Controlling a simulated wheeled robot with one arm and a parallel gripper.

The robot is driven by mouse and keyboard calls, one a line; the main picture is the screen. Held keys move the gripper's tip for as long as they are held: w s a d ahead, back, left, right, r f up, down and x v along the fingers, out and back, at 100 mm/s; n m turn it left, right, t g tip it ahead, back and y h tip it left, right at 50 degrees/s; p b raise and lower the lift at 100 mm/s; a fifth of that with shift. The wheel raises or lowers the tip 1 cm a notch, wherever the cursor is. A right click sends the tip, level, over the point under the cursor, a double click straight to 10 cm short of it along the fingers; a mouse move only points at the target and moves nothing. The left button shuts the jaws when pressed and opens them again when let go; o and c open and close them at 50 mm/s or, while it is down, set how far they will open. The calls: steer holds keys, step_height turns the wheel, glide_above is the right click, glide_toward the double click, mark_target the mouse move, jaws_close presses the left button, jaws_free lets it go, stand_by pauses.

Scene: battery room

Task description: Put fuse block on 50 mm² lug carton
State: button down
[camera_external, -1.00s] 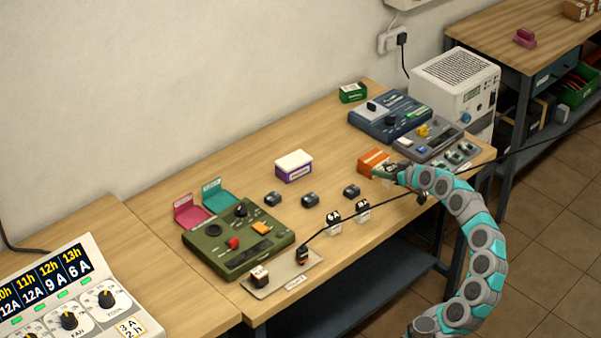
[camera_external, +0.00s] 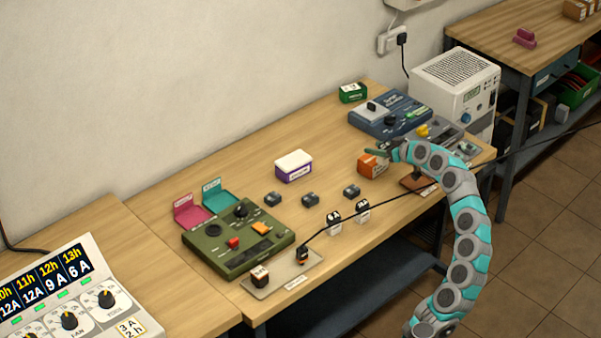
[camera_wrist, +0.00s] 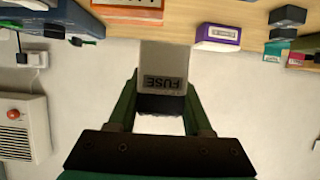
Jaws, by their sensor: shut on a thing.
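A pale fuse block (camera_wrist: 163,70) with a dark "FUSE" label is held between the two green fingers of my gripper (camera_wrist: 160,100) in the wrist view. In the external view my gripper (camera_external: 376,149) is just above and behind an orange carton (camera_external: 370,168); the block is not clearly visible there.
A purple carton with a white lid (camera_external: 294,167) and a green carton (camera_external: 352,92) stand on the bench. Blue equipment (camera_external: 390,115) and a white charger (camera_external: 455,85) stand behind my arm. Two small white-and-black blocks (camera_external: 348,217) stand near the front edge. A dark cable crosses the front.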

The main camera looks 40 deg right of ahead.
steer(key=w+d, duration=0.1)
steer(key=w, duration=0.1)
steer(key=w+d, duration=0.2)
steer(key=w, duration=0.1)
steer(key=w+d+f+p, duration=0.1)
steer(key=w, duration=0.2)
steer(key=shift+d, duration=0.3)
steer(key=shift+f, duration=1.7)
steer(key=shift+f, duration=0.15)
steer(key=shift+c, duration=1.6)
jaws_free()
steer(key=shift+s+r, duration=0.1)
steer(key=shift+r, duration=0.15)
steer(key=b+v, duration=0.1)
steer(key=v, duration=1)
steer(key=shift+s, duration=0.4)
